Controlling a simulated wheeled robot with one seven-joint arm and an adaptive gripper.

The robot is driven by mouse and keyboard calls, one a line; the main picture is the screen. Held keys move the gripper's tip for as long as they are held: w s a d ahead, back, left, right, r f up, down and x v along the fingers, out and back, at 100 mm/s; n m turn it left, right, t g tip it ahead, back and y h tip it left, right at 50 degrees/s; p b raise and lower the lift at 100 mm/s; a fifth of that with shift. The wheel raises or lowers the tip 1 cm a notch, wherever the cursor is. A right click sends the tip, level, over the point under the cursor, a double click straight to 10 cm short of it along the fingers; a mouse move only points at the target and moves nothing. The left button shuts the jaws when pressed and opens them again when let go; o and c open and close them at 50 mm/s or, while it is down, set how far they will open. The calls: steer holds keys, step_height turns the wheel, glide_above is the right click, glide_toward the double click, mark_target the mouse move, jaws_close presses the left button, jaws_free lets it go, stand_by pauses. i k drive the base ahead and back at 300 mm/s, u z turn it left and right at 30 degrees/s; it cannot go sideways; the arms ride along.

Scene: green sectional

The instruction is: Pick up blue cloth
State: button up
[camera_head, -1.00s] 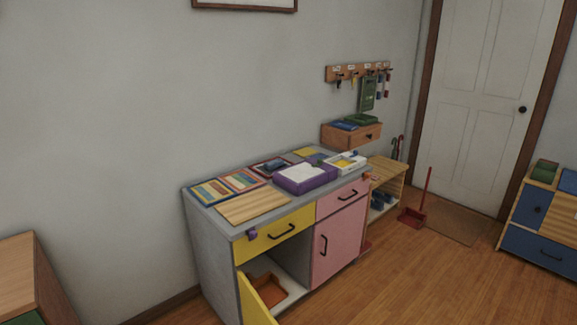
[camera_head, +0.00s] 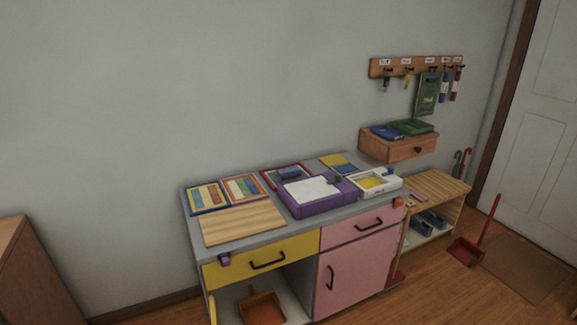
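A flat blue item (camera_head: 387,132), which looks like folded cloth, lies on top of the small wooden wall drawer (camera_head: 388,148), beside a green one (camera_head: 412,127). Another small blue item (camera_head: 289,173) sits in a red-rimmed tray (camera_head: 270,183) on the cabinet top. I cannot tell for certain which of these is the blue cloth. My gripper is not in view.
The grey-topped cabinet (camera_head: 226,238) holds a purple tray (camera_head: 318,205), a wooden board (camera_head: 243,224) and a white box (camera_head: 392,183). Its yellow door (camera_head: 212,309) is open. A low slatted shelf (camera_head: 437,187) and red dustpan (camera_head: 466,252) stand at right.

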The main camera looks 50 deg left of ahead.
mark_target(294, 171)
steer(key=u, duration=0.6)
steer(key=i, duration=1.3)
steer(key=u, duration=1.5)
steer(key=i, duration=0.55)
steer(key=u, duration=0.4)
